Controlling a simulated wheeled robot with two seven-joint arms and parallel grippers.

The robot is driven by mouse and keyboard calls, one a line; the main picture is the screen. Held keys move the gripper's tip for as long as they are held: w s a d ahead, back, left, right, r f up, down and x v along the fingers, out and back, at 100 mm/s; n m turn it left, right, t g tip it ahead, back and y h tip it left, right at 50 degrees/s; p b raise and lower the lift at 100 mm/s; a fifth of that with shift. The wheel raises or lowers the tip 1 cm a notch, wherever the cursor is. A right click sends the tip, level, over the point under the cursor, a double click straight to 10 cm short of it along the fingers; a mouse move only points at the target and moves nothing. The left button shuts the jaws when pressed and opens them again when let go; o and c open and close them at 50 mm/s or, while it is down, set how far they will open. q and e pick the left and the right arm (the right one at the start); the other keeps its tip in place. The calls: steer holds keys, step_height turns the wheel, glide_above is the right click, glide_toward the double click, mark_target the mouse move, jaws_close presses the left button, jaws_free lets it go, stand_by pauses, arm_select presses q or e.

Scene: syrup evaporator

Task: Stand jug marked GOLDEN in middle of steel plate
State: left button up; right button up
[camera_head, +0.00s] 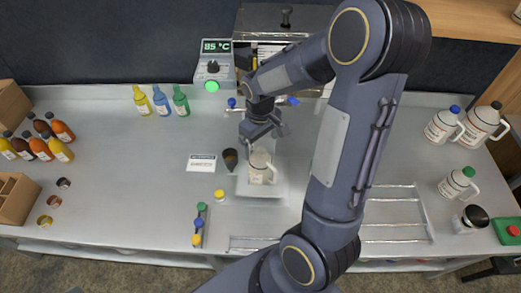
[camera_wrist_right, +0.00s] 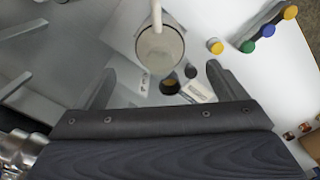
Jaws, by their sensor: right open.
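A pale, uncapped jug (camera_head: 260,168) stands upright on the light square plate (camera_head: 262,190) near the table's middle; the print on it is too small to read. The right wrist view shows this jug (camera_wrist_right: 160,50) from above, its round open mouth and handle visible. My right gripper (camera_head: 264,130) is just behind and above the jug in the head view. Its two fingers (camera_wrist_right: 160,80) are spread and empty, with the jug beyond them and apart from them. My left gripper is not in view.
Capped jugs with blue (camera_head: 442,125), brown (camera_head: 482,125) and green (camera_head: 460,184) tops stand at the right. A dark funnel (camera_head: 231,158), a yellow cap (camera_head: 219,195) and a card (camera_head: 201,163) lie left of the plate. A wire rack (camera_head: 397,215) lies right. The left-centre table is clear.

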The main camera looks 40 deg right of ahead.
steer(key=shift+a+r, duration=0.1)
steer(key=shift+r, duration=0.4)
steer(key=s+a+r+m+t+y, duration=0.2)
steer(key=s+a+r+t, duration=0.3)
steer(key=s+a+r, duration=0.6)
steer(key=s+y, duration=0.1)
steer(key=s, duration=0.2)
steer(key=shift+s+a+r+m+t+y, duration=0.3)
steer(key=shift+s+r+m+y, duration=0.1)
